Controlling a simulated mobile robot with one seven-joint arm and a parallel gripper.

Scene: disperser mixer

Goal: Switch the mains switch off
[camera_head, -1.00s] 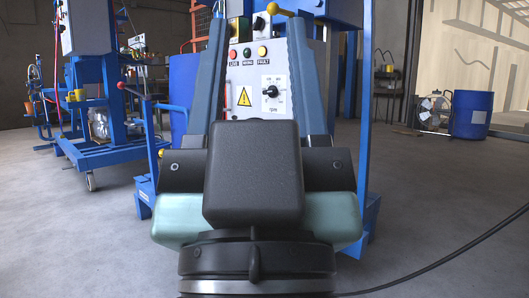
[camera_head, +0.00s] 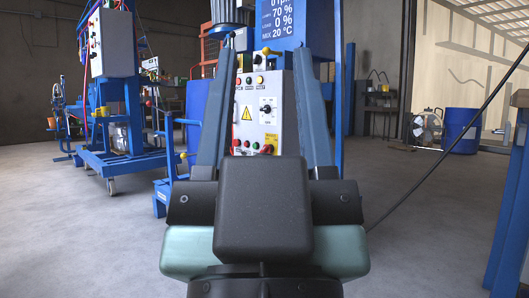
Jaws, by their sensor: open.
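A black rotary switch (camera_head: 267,109) sits on a white plate on the pale control panel (camera_head: 244,132) of the blue mixer. It is at the centre of the camera_head view; its printed position marks are too small to read. A yellow warning sign (camera_head: 247,113) is left of it, small lamps (camera_head: 259,80) are above, and red and green buttons (camera_head: 256,147) are below. My gripper (camera_head: 265,50) is open, with its two long blue-grey fingers apart and the panel seen between them. It looks empty and in front of the panel; no contact with the switch shows.
A blue display (camera_head: 286,22) hangs above the panel. A blue wheeled frame (camera_head: 126,155) stands at left. A blue barrel (camera_head: 462,130) and a fan (camera_head: 427,128) are at the back right. A blue post (camera_head: 506,225) rises at the right edge.

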